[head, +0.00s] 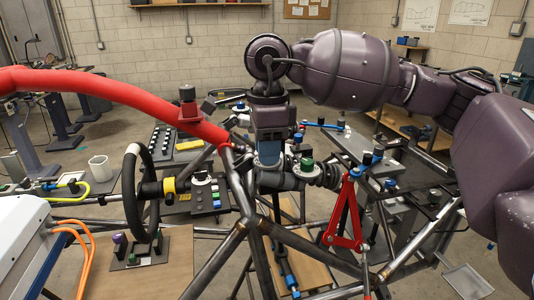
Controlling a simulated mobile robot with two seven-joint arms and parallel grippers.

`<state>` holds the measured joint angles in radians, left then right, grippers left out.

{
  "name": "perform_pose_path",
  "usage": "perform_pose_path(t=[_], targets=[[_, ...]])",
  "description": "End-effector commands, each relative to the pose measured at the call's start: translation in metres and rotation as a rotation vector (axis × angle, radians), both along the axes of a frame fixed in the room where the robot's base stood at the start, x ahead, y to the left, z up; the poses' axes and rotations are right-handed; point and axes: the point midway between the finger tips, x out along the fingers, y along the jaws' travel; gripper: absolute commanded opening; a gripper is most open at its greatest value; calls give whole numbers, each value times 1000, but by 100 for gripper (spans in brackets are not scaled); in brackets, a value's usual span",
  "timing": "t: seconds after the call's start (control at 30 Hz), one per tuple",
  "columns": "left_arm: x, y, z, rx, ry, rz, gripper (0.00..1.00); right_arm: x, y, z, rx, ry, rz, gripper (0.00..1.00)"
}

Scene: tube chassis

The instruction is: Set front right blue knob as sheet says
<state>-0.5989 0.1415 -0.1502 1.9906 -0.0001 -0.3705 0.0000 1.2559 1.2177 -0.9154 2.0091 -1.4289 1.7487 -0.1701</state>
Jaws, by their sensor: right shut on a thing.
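My right arm comes in from the right and its gripper (268,142) points down among the chassis tubes near the middle of the head view. It is shut on a blue knob (269,154), which the fingers mostly hide, so its setting cannot be read. A green-topped knob (307,164) stands just right of the gripper. Pale sheets (421,14) hang on the back wall, too small to read. My left gripper is not in view.
A thick red tube (110,86) crosses from the left to the chassis node. A steering wheel (131,190) and a small button panel (205,194) stand left of the gripper. Bare tubes (222,255) cross below. A white mug (100,167) sits at left.

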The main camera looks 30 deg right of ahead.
Motion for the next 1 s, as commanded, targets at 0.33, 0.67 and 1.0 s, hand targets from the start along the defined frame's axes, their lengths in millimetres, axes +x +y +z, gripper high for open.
perform_pose_path(t=[0.33, 0.67, 1.0], targets=[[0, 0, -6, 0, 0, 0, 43, 0, 0, 0, 1, -1, -171, 3], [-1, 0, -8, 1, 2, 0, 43, 0, 0, 1, 0, -2, -212, 3], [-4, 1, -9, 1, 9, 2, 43, 0, 0, 2, 0, -2, -211, 38]])
